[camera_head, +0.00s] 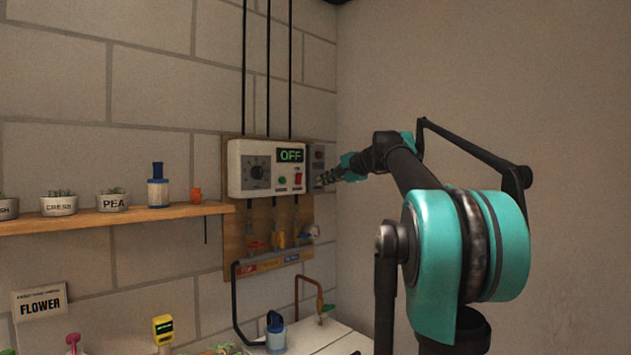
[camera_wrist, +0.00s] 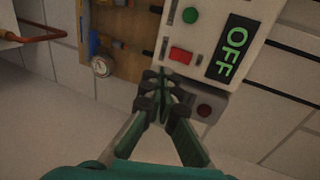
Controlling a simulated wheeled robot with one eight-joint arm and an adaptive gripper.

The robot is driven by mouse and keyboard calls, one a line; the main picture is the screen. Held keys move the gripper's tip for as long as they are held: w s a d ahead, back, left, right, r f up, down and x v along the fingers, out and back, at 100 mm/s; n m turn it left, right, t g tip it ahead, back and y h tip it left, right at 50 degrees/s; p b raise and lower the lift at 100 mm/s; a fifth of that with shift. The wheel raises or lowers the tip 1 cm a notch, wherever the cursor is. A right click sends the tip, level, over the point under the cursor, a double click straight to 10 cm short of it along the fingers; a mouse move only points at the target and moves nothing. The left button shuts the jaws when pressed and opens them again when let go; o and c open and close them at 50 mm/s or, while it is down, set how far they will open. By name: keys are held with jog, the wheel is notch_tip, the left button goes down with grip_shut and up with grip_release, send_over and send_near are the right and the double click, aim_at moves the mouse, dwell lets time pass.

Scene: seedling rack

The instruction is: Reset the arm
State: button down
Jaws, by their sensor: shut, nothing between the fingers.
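My arm reaches away from the camera in the head view, toward the wall-mounted control box. My gripper (camera_head: 326,179) is at the right end of that box, in front of a small grey box (camera_head: 317,155). In the wrist view my gripper (camera_wrist: 162,86) is shut with nothing between its fingertips. The fingertips appear close to the lower edge of the white control box (camera_head: 240,180) and beside the grey box with a dark red button (camera_wrist: 204,110). I cannot tell whether they touch either one. The display (camera_head: 290,155) reads OFF in green.
The control box has a dial (camera_head: 257,172), a green button (camera_head: 282,180) and a red switch (camera_head: 298,179). Valves and pipes sit below it. A wooden shelf (camera_head: 110,220) with labelled pots is at left. The right wall (camera_head: 580,120) is bare.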

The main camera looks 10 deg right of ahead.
jog(key=s+a+f+n+g+h, duration=0.15)
jog(key=s+f, duration=0.45)
jog(key=f, duration=0.6)
jog(key=s+a+f+n+g+h, duration=0.1)
jog(key=s+f+n+g, duration=0.3)
jog(key=f, duration=0.8)
jog(key=s+a+f+n+h, duration=0.1)
jog(key=s+f, duration=0.6)
jog(key=f, duration=0.5)
jog(key=s+d+f+n+g+h, duration=0.1)
jog(key=s+d+f+n+h, duration=0.1)
jog(key=s+f, duration=0.9)
jog(key=s+d+f+n+g+h, duration=0.1)
jog(key=s+d+f+n+h, duration=0.1)
jog(key=s+f, duration=0.9)
jog(key=shift+d+f+n, duration=0.15)
jog(key=shift+f+n, duration=0.2)
jog(key=shift+f, duration=0.3)
jog(key=shift+h, duration=0.25)
